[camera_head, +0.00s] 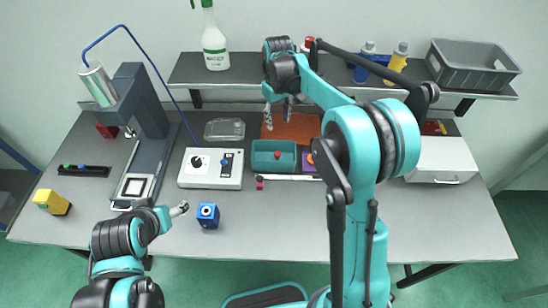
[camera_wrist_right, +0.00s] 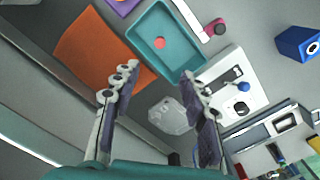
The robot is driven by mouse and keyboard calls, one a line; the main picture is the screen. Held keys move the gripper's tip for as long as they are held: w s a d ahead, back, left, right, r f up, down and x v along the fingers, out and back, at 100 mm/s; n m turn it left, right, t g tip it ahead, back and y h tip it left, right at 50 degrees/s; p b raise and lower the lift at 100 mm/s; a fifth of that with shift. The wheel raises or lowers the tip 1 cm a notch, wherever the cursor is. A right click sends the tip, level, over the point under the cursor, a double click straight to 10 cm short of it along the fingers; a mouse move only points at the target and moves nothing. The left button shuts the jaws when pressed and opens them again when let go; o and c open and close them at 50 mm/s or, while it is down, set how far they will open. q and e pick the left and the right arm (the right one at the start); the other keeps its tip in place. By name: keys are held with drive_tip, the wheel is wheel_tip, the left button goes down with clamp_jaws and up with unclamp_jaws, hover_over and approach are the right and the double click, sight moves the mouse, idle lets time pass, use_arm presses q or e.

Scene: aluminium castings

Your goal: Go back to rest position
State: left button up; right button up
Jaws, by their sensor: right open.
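My right gripper (camera_head: 278,100) hangs over the back of the table near the orange mat, its arm arching in from the right. In the right wrist view the right gripper (camera_wrist_right: 158,76) is open, with nothing between its fingers. Beyond its fingers lie the orange mat (camera_wrist_right: 85,48) and a teal tray (camera_wrist_right: 160,27) with a small red thing in it. My left gripper (camera_head: 180,209) is low over the table's front left, beside a blue block (camera_head: 208,216). It is too small to tell whether its fingers are open.
A white control box (camera_head: 225,181), a clear container (camera_head: 224,130) and the teal tray (camera_head: 259,165) stand mid-table. A tall grey stand (camera_head: 148,160) is at left, a yellow block (camera_head: 52,202) at front left. A shelf (camera_head: 187,72) with a spray bottle (camera_head: 214,45) and grey crate (camera_head: 469,77) runs behind.

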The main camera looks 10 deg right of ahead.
idle(0.3)
drive_tip(key=s+r+m+t+b, duration=0.25)
drive_tip(key=s+b, duration=0.25)
drive_tip(key=s, duration=0.8)
drive_tip(key=s+f+m+t+b, duration=0.1)
drive_tip(key=s+f+t+b, duration=0.3)
drive_tip(key=s+f, duration=0.5)
drive_tip(key=s+b, duration=0.1)
drive_tip(key=s, duration=0.2)
drive_tip(key=shift+s+d+f+t, duration=0.2)
drive_tip(key=shift+s+t, duration=0.15)
drive_tip(key=shift+s, duration=0.05)
drive_tip(key=shift+m, duration=0.25)
